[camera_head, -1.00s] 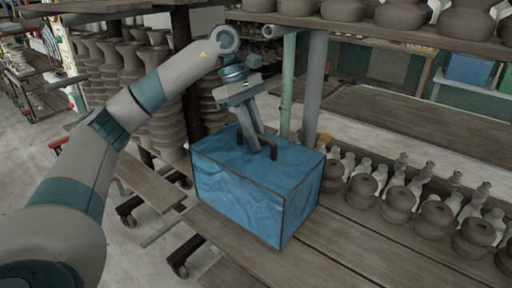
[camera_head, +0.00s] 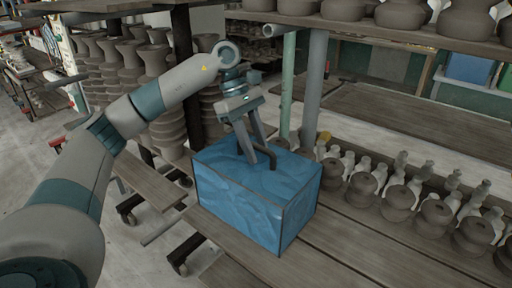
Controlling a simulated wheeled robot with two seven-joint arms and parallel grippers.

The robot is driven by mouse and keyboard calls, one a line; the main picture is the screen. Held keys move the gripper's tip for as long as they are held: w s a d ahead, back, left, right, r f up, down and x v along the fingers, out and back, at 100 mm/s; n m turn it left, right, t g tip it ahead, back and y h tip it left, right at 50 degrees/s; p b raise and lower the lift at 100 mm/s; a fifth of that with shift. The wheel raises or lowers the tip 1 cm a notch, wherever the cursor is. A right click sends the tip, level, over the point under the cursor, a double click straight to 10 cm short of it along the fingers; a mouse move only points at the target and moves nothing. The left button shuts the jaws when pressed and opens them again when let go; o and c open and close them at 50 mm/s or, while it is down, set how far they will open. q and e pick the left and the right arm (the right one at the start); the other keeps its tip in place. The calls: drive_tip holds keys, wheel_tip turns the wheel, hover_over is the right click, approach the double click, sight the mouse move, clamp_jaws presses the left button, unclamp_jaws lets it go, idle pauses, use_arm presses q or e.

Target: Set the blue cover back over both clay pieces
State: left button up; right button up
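The blue cover (camera_head: 240,205) is a box-shaped cover with dark edges and a dark handle (camera_head: 271,158) on top. It stands upright on the wooden boards at the middle of the view. My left gripper (camera_head: 251,158) is just above the cover's top, at the handle. Its two fingers are spread apart, one on each side of part of the handle, and look open. No clay piece shows under the cover; whatever is inside is hidden. My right gripper is not in view.
Several dark clay pots (camera_head: 398,203) and pale bottle shapes stand in rows right of the cover. A pole (camera_head: 314,85) rises behind it, and a shelf with pots (camera_head: 403,14) hangs above. The wooden boards (camera_head: 345,250) in front right are bare.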

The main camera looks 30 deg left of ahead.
use_arm(q)
drive_tip(key=v, duration=1.2)
drive_tip(key=shift+r+b, duration=0.15)
drive_tip(key=shift+b, duration=0.25)
idle(0.4)
